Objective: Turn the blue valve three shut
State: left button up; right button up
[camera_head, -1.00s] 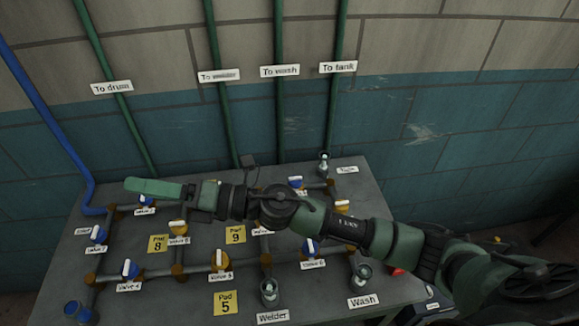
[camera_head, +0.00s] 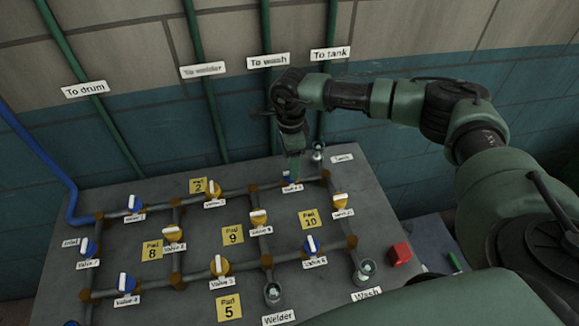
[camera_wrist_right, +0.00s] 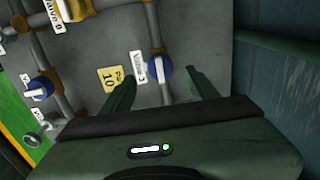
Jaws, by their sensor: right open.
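The blue valve (camera_head: 290,181) with a white handle sits on the back pipe of the panel, near its right end. Its label looks like "Valve 3" but is small and blurred. My right gripper (camera_head: 294,172) points down at this valve and partly hides it in the head view. In the right wrist view the same blue valve (camera_wrist_right: 160,68) shows between the two open fingers (camera_wrist_right: 160,88), near their tips. The fingers stand apart from each other with nothing held. I cannot tell whether either finger touches the handle. My left gripper is not in view.
The grey panel (camera_head: 200,238) carries other blue and yellow valves on pipes. A yellow pad 10 card (camera_head: 311,219) lies in front of the valve. An upright fitting (camera_head: 318,155) stands close behind right. A red block (camera_head: 399,254) is at the right edge.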

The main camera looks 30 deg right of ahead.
jog(key=shift+f+p, duration=0.5)
jog(key=shift+f, duration=1.7)
grip_shut()
